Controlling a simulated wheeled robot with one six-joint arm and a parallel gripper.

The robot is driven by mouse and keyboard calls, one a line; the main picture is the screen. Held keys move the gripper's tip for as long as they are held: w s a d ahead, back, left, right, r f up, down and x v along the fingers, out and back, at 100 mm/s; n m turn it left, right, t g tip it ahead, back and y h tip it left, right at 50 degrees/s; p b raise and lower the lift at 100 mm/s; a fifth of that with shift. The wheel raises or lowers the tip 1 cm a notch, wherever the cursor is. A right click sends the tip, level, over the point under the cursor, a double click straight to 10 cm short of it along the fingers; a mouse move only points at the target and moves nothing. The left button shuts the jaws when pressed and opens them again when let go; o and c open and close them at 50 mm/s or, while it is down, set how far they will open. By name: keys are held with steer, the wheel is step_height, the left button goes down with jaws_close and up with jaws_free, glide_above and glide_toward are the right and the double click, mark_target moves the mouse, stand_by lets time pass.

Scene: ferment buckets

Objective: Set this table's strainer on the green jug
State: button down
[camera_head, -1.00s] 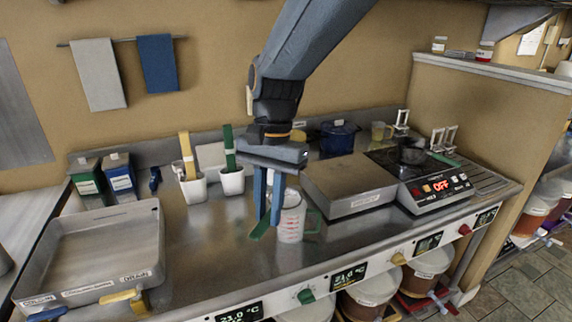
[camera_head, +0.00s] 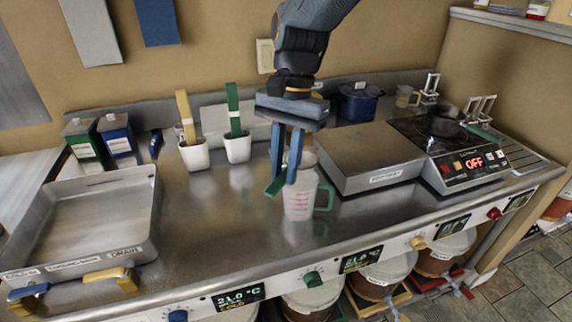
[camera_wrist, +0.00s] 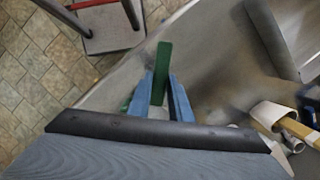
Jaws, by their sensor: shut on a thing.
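My gripper (camera_head: 284,181) is shut on a green handle, which I take to be the strainer's (camera_head: 275,186). The handle sticks out past the fingers, and in the wrist view the strainer's green handle (camera_wrist: 162,75) stands between the blue fingers (camera_wrist: 160,100). The strainer's bowl is mostly hidden; a greyish round shape shows behind the fingers above the jug, but I cannot tell if it is the bowl. The green jug (camera_head: 300,203), clear with red markings and a green handle, stands upright on the steel counter, just below and right of my fingertips. I cannot tell whether strainer and jug touch.
A grey flat-topped box (camera_head: 368,155) stands right of the jug, then a hotplate (camera_head: 455,160) reading OFF with a pan (camera_head: 446,122). White pots (camera_head: 237,148) with yellow and green utensils stand behind left. A steel drain tray (camera_head: 150,215) is left. Counter between is clear.

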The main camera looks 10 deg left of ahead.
step_height(320, 180, down, 5)
steer(key=shift+b, duration=0.5)
steer(key=shift+s+p, duration=0.15)
steer(key=shift+p, duration=0.3)
stand_by(0.6)
steer(key=shift+f+p, duration=0.1)
steer(key=shift+p, duration=0.25)
stand_by(0.9)
steer(key=c, duration=1)
jaws_free()
